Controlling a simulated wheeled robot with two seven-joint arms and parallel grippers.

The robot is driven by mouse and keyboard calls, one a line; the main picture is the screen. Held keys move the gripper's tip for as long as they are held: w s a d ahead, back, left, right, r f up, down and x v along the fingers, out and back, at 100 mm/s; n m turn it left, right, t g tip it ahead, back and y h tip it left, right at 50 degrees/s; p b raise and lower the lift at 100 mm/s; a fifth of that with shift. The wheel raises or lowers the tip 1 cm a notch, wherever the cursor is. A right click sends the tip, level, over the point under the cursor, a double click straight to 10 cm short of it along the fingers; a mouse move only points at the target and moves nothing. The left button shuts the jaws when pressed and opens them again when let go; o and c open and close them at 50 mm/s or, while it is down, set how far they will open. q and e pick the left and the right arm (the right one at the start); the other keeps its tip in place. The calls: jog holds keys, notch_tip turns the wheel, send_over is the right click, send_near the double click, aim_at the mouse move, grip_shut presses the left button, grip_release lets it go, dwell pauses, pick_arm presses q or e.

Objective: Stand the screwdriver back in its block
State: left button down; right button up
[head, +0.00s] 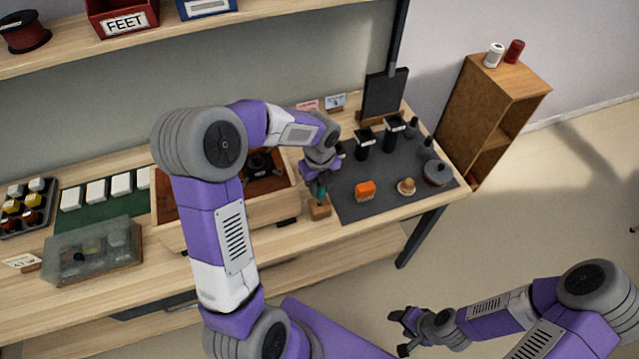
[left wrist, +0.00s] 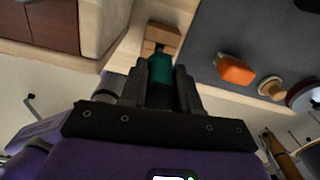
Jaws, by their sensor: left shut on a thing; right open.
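The screwdriver's teal handle (head: 322,191) shows just under my left gripper (head: 318,180), which is shut on it. The handle also shows between the fingers in the left wrist view (left wrist: 160,70). The small wooden block (head: 319,209) stands on the bench near its front edge, directly below the handle. In the left wrist view the block (left wrist: 166,36) lies just beyond the handle. The shaft is hidden, so I cannot tell whether it is in the block. My right gripper (head: 399,332) is open and empty, low in front of the bench.
A wooden tray box (head: 200,232) stands left of the block. A dark mat (head: 385,205) on the right bears an orange item (head: 365,190), a wooden knob piece (head: 406,186), dark canisters and a round pot (head: 437,172). The bench front edge is close to the block.

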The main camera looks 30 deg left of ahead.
pick_arm(q)
jog(key=shift+f+b, duration=0.8)
jog(key=shift+f, duration=0.5)
dwell(0.9)
dwell(0.8)
jog(key=shift+f+b, duration=0.3)
jog(key=shift+f, duration=0.55)
dwell(0.8)
jog(key=c, duration=0.7)
grip_release()
jog(key=shift+c, duration=0.2)
jog(key=shift+r+p, duration=1)
jog(key=shift+r, duration=2.8)
